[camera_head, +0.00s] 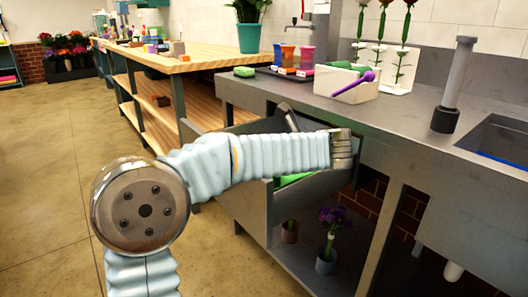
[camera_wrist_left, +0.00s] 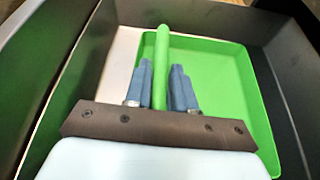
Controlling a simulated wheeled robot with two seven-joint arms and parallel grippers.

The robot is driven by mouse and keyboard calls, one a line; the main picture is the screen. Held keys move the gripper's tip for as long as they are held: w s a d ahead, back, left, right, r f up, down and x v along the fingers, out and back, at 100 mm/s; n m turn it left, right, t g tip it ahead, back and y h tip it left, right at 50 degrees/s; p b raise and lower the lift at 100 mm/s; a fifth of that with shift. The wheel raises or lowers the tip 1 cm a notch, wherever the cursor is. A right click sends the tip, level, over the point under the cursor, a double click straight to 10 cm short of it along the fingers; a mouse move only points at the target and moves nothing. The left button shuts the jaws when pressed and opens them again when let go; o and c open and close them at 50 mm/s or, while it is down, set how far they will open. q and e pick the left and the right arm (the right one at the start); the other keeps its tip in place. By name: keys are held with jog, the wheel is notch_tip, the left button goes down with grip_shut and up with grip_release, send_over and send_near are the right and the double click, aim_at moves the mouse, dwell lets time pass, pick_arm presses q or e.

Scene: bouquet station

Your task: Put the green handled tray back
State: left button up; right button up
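The green tray (camera_wrist_left: 218,75) lies in an open dark drawer (camera_wrist_left: 272,48), towards its right side in the left wrist view. Its upright-looking green handle (camera_wrist_left: 162,50) runs between the two blue fingers of my left gripper (camera_wrist_left: 161,68), which sit close against it on both sides. In the head view only a small part of the tray (camera_head: 290,180) shows in the drawer (camera_head: 318,188), below my left forearm. My left fingers are hidden there behind the arm. My right gripper is not in view.
A grey counter (camera_head: 400,112) above the drawer carries a white box (camera_head: 355,90) with a purple tool, coloured cups and a grey tap column. Potted purple flowers (camera_head: 333,222) stand below the drawer. A wooden table (camera_head: 190,58) is behind; the floor at left is free.

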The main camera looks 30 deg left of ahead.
pick_arm(q)
jog(key=o, duration=0.4)
jog(key=p+v, duration=0.1)
jog(key=v, duration=1.1)
jog(key=shift+p, duration=0.4)
jog(key=shift+r, duration=0.15)
